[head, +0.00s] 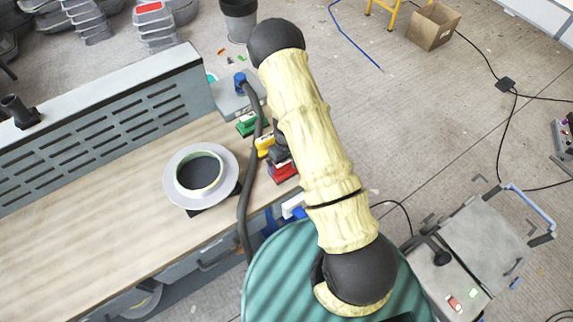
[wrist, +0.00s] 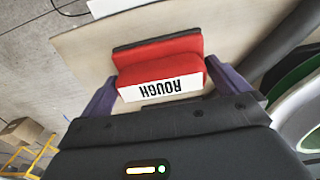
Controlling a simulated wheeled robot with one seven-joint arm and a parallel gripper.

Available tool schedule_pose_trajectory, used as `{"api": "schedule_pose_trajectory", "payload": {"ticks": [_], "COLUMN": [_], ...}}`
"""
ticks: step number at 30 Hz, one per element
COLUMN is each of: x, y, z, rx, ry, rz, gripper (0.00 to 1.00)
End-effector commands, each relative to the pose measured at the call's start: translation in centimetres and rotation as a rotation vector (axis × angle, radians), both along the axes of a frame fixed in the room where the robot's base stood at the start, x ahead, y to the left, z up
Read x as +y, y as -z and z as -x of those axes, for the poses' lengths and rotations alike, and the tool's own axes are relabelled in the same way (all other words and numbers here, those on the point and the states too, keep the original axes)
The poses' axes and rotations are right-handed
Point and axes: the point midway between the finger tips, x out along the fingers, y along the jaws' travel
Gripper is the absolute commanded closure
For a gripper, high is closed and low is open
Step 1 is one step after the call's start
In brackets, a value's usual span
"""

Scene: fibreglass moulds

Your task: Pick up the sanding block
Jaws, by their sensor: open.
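A red sanding block (wrist: 160,72) with a dark base and a white label reading "ROUGH" shows upside down in the wrist view. My gripper (wrist: 168,90) is open, with one purple finger on each side of the block's labelled end. I cannot tell whether either finger touches it. In the head view a red block (head: 283,171) sits near the bench's right edge, partly hidden by my arm and a dark part above it. A yellow block (head: 265,145) and a green block (head: 247,125) stand behind it in a row.
A grey ring-shaped mould (head: 226,162) lies on the wooden bench (head: 130,195) left of the blocks. A dark hose (head: 243,205) runs between them. A slotted grey panel (head: 110,118) lines the bench's back. A cardboard box (head: 433,27) stands on the floor.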

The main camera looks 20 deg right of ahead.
Motion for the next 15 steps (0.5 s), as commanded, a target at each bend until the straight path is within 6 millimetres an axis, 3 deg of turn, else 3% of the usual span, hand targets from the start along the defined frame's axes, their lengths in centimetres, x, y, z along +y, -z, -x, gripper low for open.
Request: {"api": "schedule_pose_trajectory", "payload": {"ticks": [15], "x": [0.00], "y": [0.07], "z": [-0.01], "rx": [0.000], "ry": [-0.001], "rz": [0.000], "gripper": [0.00]}}
